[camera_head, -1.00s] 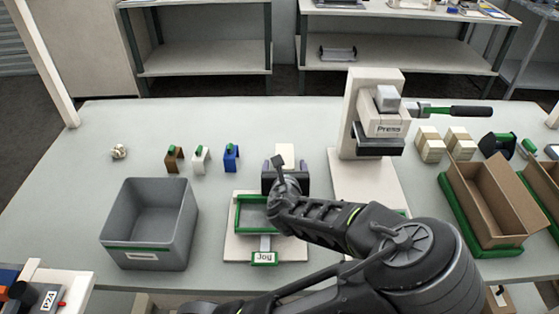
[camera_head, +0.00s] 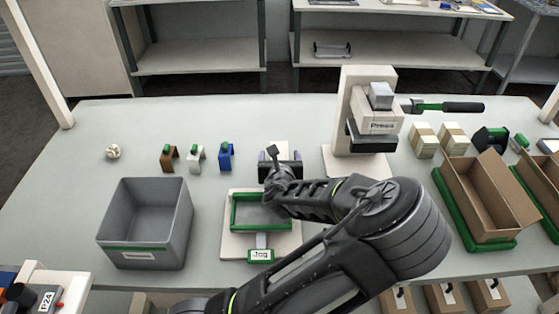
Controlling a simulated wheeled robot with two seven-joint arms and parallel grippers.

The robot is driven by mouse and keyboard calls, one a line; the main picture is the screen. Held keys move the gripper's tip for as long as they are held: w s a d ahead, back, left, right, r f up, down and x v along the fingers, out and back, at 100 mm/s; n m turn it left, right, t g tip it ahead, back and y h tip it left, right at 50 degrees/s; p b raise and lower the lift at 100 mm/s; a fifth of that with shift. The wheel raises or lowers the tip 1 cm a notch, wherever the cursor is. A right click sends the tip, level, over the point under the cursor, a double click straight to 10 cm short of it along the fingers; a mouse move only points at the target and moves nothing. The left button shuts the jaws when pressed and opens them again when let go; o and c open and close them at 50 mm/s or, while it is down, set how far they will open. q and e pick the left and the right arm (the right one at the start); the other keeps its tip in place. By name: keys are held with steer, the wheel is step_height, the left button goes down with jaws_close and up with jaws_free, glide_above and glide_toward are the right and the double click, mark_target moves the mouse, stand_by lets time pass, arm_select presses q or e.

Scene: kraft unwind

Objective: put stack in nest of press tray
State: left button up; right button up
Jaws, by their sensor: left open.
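My left gripper (camera_head: 280,163) is open over the middle of the table, behind the green-framed jog tray (camera_head: 232,212). A pale piece (camera_head: 276,149) shows at its far side; I cannot tell what it is or whether the fingers touch it. Two pale banded stacks (camera_head: 423,140) (camera_head: 453,138) stand at the right, beyond the press and apart from my gripper. The white press (camera_head: 352,95) stands right of my gripper, on a pale base (camera_head: 350,162). My right gripper is out of view.
A grey bin (camera_head: 145,253) stands at the left. Brown, white and blue holders (camera_head: 226,157) stand behind it, with a small pale object (camera_head: 113,151) to their left. An open carton (camera_head: 490,200) sits in a green-edged tray at the right. The press handle (camera_head: 462,106) sticks out right.

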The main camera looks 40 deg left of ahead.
arm_select(q)
steer(key=x, duration=0.3)
steer(key=shift+r, duration=0.1)
steer(key=shift+s, duration=0.1)
stand_by(0.3)
jaws_close()
step_height(320, 180, up, 10)
steer(key=shift+r, duration=0.1)
stand_by(1.1)
stand_by(0.5)
